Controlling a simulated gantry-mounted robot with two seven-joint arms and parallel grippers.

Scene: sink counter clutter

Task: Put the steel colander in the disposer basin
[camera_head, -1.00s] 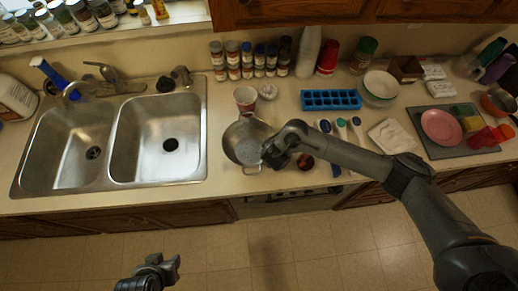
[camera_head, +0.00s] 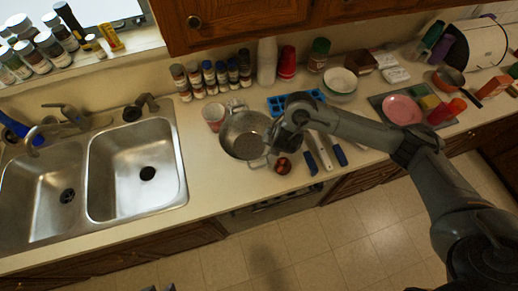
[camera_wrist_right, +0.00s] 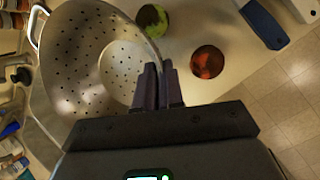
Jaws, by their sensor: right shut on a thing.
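The steel colander (camera_head: 240,137) is on the counter right of the sink, open side up, with a loop handle on each side. It fills the left of the right wrist view (camera_wrist_right: 75,65), showing its holes. My right gripper (camera_wrist_right: 160,88) is shut on the colander's rim; in the head view this gripper (camera_head: 275,138) is at the colander's right side. The sink has a left basin (camera_head: 38,190) and a right basin (camera_head: 120,190), both empty with a drain. I cannot tell which has the disposer. Only the tips of my left gripper (camera_head: 160,288) show at the bottom edge.
A paper cup (camera_head: 213,116) stands close to the colander's left. A red-brown round item (camera_head: 282,166) and a green one (camera_wrist_right: 152,20) lie near my right gripper. Bottles line the wall. A blue ice tray (camera_head: 296,102) is behind. Counter between sink and cup is clear.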

